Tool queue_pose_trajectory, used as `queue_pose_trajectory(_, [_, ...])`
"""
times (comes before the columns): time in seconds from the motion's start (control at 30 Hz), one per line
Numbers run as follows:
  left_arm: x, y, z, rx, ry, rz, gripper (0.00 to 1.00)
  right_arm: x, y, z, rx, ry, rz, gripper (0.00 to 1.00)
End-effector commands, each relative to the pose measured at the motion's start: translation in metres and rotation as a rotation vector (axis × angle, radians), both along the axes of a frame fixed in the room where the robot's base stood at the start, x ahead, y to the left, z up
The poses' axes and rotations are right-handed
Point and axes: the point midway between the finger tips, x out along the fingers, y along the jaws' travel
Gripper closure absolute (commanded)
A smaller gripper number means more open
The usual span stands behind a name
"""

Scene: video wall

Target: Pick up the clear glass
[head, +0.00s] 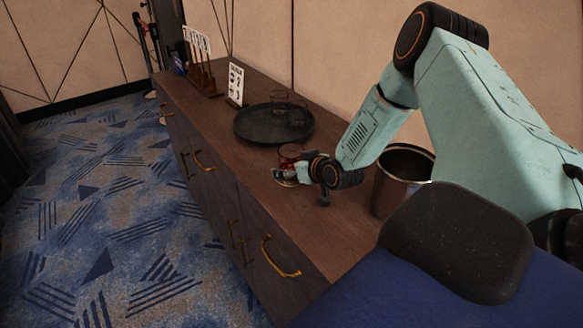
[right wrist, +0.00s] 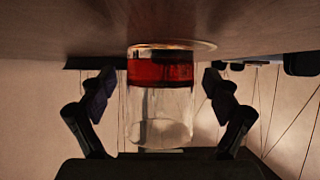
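A clear glass (right wrist: 160,110) with red liquid in it stands upside down in the right wrist view, which is inverted. It rests on a small round coaster (head: 285,182) on the wooden cabinet. In the head view the upper part of this glass (head: 290,151) shows just beyond my right gripper (head: 291,172), which hides much of the rest. In the wrist view my right gripper's fingers (right wrist: 160,88) are spread on both sides of the glass, with gaps between. My left gripper is not in view.
A dark round tray (head: 250,128) with clear glasses (head: 280,101) stands farther along the wooden cabinet (head: 240,165). A metal bucket (head: 388,190) stands right of my right gripper.

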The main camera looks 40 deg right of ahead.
Motion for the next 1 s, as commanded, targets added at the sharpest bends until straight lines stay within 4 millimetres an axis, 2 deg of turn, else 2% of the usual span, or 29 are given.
queue_pose_trajectory(0.07, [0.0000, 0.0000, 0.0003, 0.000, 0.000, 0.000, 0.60, 0.0004, -0.0007, 0.0001, 0.000, 0.000, 0.000, 0.17])
queue_pose_trajectory(0.87, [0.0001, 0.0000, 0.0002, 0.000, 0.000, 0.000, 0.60, 0.0030, -0.0022, 0.0006, -0.001, -0.002, 0.000, 0.85])
queue_pose_trajectory(1.0, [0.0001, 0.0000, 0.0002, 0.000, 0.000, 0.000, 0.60, 0.0035, -0.0024, 0.0015, -0.001, -0.004, 0.000, 0.85])
